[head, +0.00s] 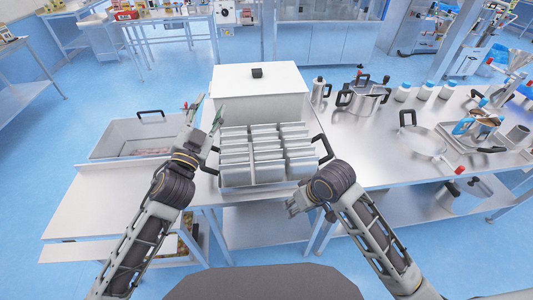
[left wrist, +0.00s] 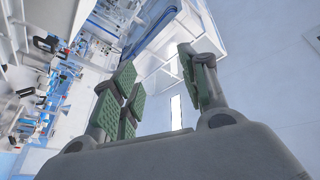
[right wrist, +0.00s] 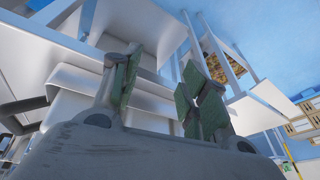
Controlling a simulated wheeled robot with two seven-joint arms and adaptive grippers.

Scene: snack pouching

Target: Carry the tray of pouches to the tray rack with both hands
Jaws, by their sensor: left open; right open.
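A metal tray (head: 240,184) filled with rows of silver pouches (head: 265,143) rests on the table in the middle of the head view. It has a dark handle (head: 323,149) on its right side; its left side is partly hidden behind my left gripper. My left gripper (head: 208,112) is open and empty, raised at the tray's left rear edge. My right gripper (head: 292,206) is open and empty, in front of the tray's right front corner and apart from the handle. Both wrist views show spread green-padded fingers with nothing between them. I cannot identify the tray rack in any view.
A white lidded box (head: 258,85) stands right behind the tray. A shallow bin (head: 110,140) is to the left. A pot (head: 367,97), a pan (head: 428,140) and white bottles (head: 424,91) crowd the right table. Blue floor is open at the left.

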